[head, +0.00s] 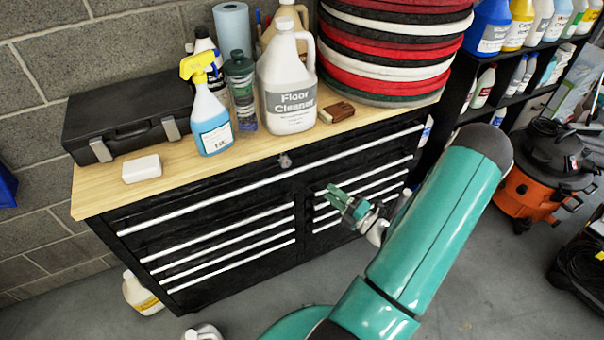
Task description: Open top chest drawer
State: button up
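The black tool chest (160,220) stands against the wall under a light wooden top. Its top drawer (230,182) spans the full width and has a long silver handle strip (245,185); it looks closed, flush with the front. A small round lock (285,161) sits above the strip. My gripper (334,195) is in front of the chest's right half, below the top drawer's strip in the picture. Its green fingers look parted and empty, with no visible hold on the strip. My teal arm hides the chest's lower right part.
On the wooden top (95,190) stand a black case (130,110), a spray bottle (208,120), a floor cleaner jug (288,85) and stacked red and black pads (390,50). An orange vacuum (535,185) stands at right. Jugs (140,293) are on the floor.

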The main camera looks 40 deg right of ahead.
jog(key=w+a+r, duration=0.1)
jog(key=w+r, duration=0.1)
jog(key=w, duration=0.8)
jog(key=shift+w, duration=0.25)
jog(key=shift+a, duration=0.1)
grip_shut()
